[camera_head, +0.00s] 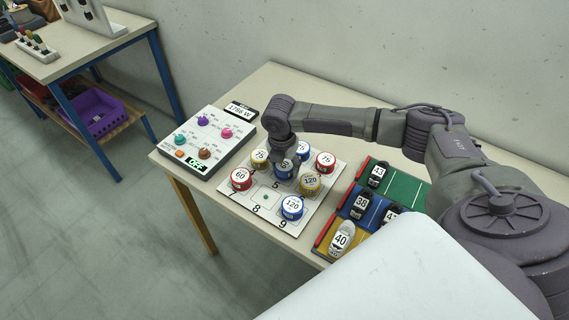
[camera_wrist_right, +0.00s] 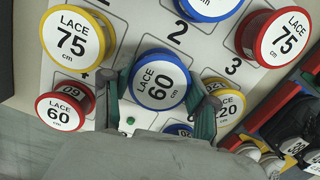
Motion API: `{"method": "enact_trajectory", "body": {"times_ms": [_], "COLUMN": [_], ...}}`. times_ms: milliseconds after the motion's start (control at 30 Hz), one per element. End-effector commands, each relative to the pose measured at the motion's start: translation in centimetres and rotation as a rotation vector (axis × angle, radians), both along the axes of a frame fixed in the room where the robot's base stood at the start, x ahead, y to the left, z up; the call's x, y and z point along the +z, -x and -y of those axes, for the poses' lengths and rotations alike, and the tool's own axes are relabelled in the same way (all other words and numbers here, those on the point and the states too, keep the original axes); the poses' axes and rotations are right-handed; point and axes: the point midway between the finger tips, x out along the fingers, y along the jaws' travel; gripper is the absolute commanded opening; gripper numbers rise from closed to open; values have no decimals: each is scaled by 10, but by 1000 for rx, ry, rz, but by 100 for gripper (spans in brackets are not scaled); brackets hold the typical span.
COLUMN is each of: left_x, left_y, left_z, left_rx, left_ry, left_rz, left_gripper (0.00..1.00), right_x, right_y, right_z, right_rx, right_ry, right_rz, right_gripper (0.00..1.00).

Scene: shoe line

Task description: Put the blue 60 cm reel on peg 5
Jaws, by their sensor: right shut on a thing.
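The blue 60 cm reel (camera_wrist_right: 158,80), with a white face, is between the green fingers of my right gripper (camera_head: 285,157), which is shut on it. In the head view, the blue reel (camera_head: 285,170) is partly hidden under the gripper, just behind the printed 5 (camera_head: 276,184) on the white peg board (camera_head: 244,205). Peg 5 itself is hidden beneath the reel. I cannot tell whether the reel is seated on it or held above it. My left gripper is not in view.
Around it stand a yellow 75 reel (camera_wrist_right: 75,38), red 60 reel (camera_wrist_right: 63,109), red 75 reel (camera_head: 325,160), yellow 120 reel (camera_head: 310,183) and blue 120 reel (camera_head: 291,206). A bare spot shows behind the 8 (camera_head: 256,208). A control box (camera_head: 205,142) is left; shoe trays (camera_head: 400,188) are right.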

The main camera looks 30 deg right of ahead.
Motion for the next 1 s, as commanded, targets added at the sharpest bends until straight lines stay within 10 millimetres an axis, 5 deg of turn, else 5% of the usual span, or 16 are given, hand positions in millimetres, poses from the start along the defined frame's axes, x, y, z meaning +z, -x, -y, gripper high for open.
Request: {"method": "enact_trajectory", "body": {"times_ms": [600, 633, 767, 1000], "left_x": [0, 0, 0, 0], "left_y": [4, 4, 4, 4], "left_z": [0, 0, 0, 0], "left_rx": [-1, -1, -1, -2], "left_ry": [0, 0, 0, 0], "left_rz": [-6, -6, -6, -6], "left_gripper": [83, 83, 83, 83], "right_x": [-11, -11, -11, -11], "right_y": [0, 0, 0, 0], "right_z": [0, 0, 0, 0], "right_rx": [0, 0, 0, 0], "right_ry": [-1, -1, 0, 0], "right_rz": [-1, 0, 0, 0], "right_gripper": [24, 62, 83, 84]}}
